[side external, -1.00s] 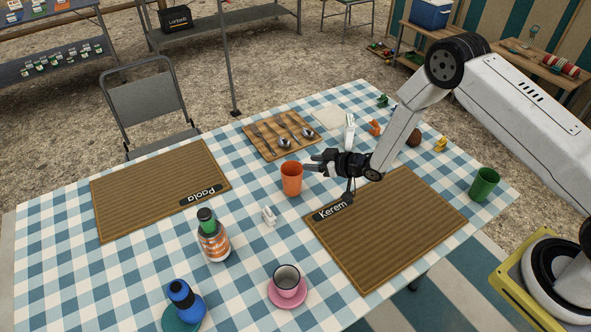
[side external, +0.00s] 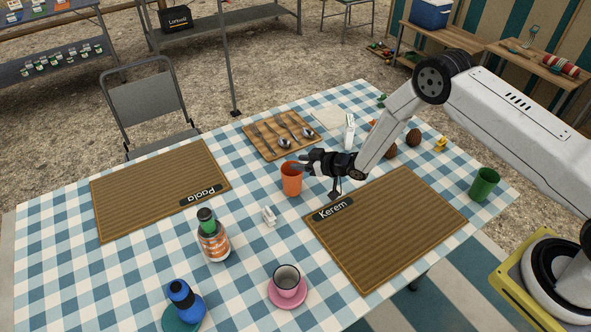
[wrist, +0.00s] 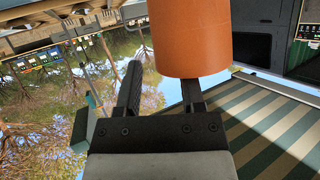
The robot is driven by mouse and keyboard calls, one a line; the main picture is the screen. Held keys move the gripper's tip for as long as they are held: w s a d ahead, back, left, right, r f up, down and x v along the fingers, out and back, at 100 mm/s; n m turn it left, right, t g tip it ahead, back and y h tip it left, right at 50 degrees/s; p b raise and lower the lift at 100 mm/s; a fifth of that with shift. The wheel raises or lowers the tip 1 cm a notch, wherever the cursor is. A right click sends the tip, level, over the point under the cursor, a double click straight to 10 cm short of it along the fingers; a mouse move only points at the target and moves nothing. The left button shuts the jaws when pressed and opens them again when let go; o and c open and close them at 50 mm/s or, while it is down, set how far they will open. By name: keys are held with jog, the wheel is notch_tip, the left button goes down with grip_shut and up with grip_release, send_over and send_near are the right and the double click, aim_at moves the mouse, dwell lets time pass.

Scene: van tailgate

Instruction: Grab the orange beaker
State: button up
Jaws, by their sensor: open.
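The orange beaker (side external: 291,182) stands upright on the checked cloth, left of the Kerem mat. My gripper (side external: 303,163) is open and tilted low, with its fingertips at the beaker's upper right side and rim. In the wrist view the beaker (wrist: 190,40) looms large just ahead of my gripper (wrist: 160,85). One finger shows to the left of the beaker, and the beaker hides the tip of the other. I cannot tell whether the fingers touch it or whether it is between them.
A wooden cutlery tray (side external: 262,145) lies behind the beaker. The Kerem mat (side external: 390,225) is bare. A green cup (side external: 484,184) stands at the far right.

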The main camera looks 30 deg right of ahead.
grip_shut()
jog(key=shift+s+f, duration=0.1)
dwell(1.2)
